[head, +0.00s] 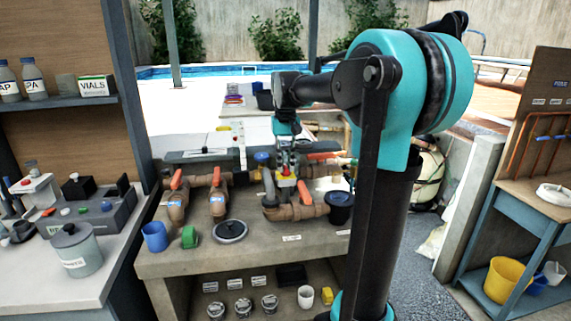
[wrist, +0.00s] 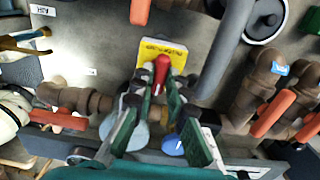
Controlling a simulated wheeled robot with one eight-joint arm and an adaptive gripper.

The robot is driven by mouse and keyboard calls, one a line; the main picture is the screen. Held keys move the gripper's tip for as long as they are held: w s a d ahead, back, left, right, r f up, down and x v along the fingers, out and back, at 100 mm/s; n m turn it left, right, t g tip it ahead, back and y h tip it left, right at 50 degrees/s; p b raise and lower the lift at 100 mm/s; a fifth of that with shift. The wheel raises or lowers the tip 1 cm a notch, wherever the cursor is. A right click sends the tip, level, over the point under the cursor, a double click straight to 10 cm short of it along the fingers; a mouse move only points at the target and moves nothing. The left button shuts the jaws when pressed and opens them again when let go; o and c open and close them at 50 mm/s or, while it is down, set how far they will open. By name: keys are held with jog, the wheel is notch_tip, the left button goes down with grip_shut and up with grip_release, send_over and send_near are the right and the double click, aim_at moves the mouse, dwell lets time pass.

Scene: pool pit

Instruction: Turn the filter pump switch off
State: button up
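A red switch lever (wrist: 161,70) stands on a yellow plate (wrist: 150,50) in the wrist view; I take it for the filter pump switch. In the head view it shows small as a red and yellow piece (head: 286,171) amid the pipes on the bench. My gripper (wrist: 162,92) is open, with one dark green finger on each side of the lever and gaps visible between. In the head view my gripper (head: 287,158) points down over the switch. The lettering on the plate is too small to read, and contact with the lever cannot be told.
Brown pipes with orange-handled valves (head: 176,180) stand close left of the switch. The bench's front middle is mostly clear.

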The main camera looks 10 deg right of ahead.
jog(key=shift+n, duration=0.4)
grip_shut()
jog(key=n, duration=0.3)
jog(key=shift+n, duration=0.3)
jog(key=n, duration=0.4)
jog(key=shift+n, duration=0.3)
jog(key=n, duration=0.4)
jog(key=shift+n, duration=2.5)
jog(key=o, duration=0.8)
grip_release()
jog(key=shift+c, duration=0.2)
